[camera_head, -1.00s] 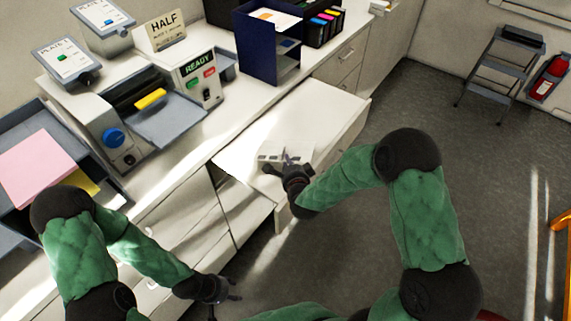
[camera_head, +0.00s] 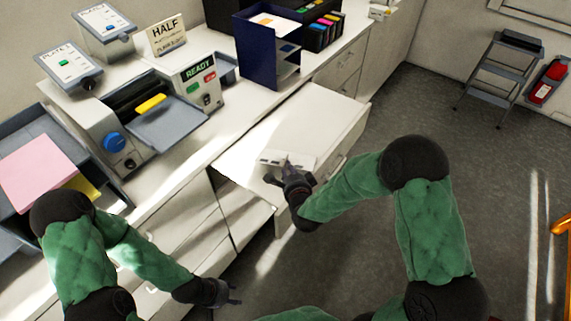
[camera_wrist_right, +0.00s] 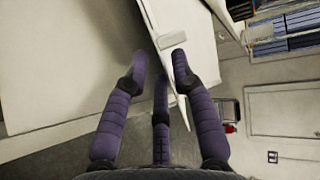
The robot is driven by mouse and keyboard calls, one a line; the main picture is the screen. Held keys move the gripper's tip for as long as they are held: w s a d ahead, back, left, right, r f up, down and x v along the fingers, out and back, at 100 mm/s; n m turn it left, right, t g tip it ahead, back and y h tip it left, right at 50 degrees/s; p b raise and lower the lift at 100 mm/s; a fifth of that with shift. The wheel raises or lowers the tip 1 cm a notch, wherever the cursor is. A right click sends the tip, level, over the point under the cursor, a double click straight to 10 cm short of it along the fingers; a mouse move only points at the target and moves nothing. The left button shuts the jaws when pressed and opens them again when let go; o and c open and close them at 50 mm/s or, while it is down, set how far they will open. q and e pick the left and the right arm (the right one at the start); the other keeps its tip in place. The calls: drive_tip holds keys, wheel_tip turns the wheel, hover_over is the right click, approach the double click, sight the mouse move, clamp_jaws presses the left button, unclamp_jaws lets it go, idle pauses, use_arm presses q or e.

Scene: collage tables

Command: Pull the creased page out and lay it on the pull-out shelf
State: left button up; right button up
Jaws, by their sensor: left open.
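A white sheet with grey printed marks (camera_head: 276,158), apparently the page, is at the front part of the white pull-out shelf (camera_head: 318,120). Its crease is too small to make out. My right gripper (camera_head: 284,170) is at the sheet's near edge and hides part of it. In the right wrist view my right gripper's fingers (camera_wrist_right: 160,58) straddle a thin white edge. Their tips look apart, and I cannot tell whether they grip it. My left gripper (camera_head: 228,291) is open and empty, low in front of the cabinets.
A machine with a blue knob (camera_head: 114,142), a yellow bar (camera_head: 151,103) and a grey tray (camera_head: 168,126) stands on the counter. A READY panel (camera_head: 198,80), HALF sign (camera_head: 166,36) and dark blue rack (camera_head: 262,50) are behind. Pink paper (camera_head: 36,172) lies at left.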

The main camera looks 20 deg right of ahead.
drive_tip(key=shift+p+v, duration=0.55)
drive_tip(key=shift+v, duration=2.2)
drive_tip(key=shift+r, duration=0.1)
wheel_tip(320, 180, up, 7)
drive_tip(key=s+p, duration=0.2)
drive_tip(key=p, duration=0.3)
drive_tip(key=shift+s, duration=0.4)
drive_tip(key=shift+a, duration=0.15)
